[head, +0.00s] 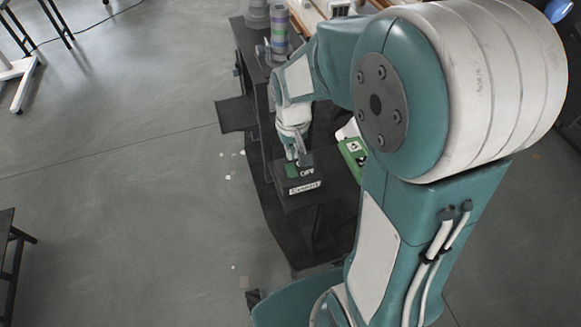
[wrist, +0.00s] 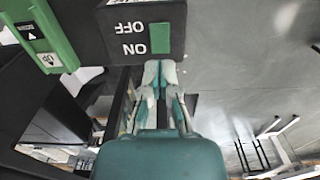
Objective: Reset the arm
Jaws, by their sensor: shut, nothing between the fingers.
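My teal and white arm (head: 400,90) reaches down over a dark bench. My gripper (head: 301,160) is shut and empty, with its fingertips close to a black box (head: 302,188) marked OFF. In the wrist view my gripper (wrist: 160,66) points at the front edge of the same black box (wrist: 122,38), which carries ON and OFF lettering and a green switch part (wrist: 160,38). I cannot tell whether the fingertips touch it.
A green box (head: 352,152) with a white label stands right of the black box; it also shows in the wrist view (wrist: 58,40). Small white bits lie on the floor at the left, which is mostly clear.

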